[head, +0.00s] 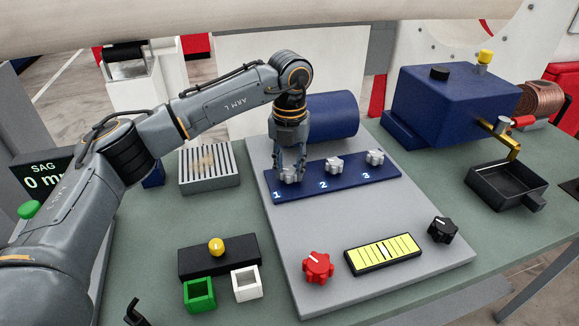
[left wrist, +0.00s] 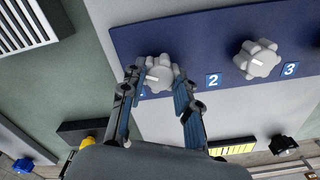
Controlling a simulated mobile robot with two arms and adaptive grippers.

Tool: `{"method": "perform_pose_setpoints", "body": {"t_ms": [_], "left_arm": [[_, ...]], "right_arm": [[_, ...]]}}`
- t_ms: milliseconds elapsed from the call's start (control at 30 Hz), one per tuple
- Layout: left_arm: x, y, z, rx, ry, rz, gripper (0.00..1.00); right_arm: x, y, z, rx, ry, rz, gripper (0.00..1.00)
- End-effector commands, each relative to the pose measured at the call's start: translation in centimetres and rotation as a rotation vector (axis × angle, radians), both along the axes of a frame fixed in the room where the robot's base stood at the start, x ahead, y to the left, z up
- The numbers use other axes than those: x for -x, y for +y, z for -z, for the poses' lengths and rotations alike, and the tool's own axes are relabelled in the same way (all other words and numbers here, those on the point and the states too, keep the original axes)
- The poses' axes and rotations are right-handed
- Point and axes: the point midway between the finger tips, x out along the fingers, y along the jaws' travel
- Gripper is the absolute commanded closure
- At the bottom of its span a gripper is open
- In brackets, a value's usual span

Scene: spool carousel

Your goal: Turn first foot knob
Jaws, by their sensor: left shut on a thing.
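The first foot knob (head: 291,175) is a light grey lobed knob beside the label 1 on a dark blue plate (head: 310,184). My left gripper (head: 290,168) points down over it, with its fingers around the knob and shut on it. In the left wrist view, the fingers of my left gripper (left wrist: 160,88) stand on either side of this knob (left wrist: 159,74), whose white pointer line shows. Knob 2 (head: 334,165) and knob 3 (head: 375,157) stand free to the right on the same plate. My right gripper is not in view.
A dark blue cylinder (head: 333,116) lies just behind the plate. A red knob (head: 318,266), a yellow level gauge (head: 383,254) and a black knob (head: 443,229) sit toward the front. A slatted grey box (head: 208,178) stands left. A display (head: 45,176) reads SAG 0.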

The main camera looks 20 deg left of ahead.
Motion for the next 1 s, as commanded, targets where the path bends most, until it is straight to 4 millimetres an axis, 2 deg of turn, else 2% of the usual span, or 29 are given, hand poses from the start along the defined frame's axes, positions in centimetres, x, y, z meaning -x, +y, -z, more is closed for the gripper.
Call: {"method": "perform_pose_setpoints", "body": {"t_ms": [300,333,433,767,867,1000], "left_arm": [[-0.1,0.0,-0.2,0.001,-0.004,-0.001,1.0],[-0.1,0.0,-0.2,0.001,-0.004,-0.001,0.65],[-0.1,0.0,-0.1,0.001,-0.004,-0.001,0.46],[0.0,0.0,-0.2,0.001,-0.002,0.0,0.46],[-0.1,0.0,-1.1,0.002,-0.004,0.0,0.46],[-0.1,0.0,-3.7,0.002,-0.006,0.0,0.46]], "right_arm": [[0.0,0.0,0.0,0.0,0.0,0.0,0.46],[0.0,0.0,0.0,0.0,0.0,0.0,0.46],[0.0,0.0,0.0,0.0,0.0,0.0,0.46],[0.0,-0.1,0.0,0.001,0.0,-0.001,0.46],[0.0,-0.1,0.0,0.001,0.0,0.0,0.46],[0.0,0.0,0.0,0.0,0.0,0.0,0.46]]}}
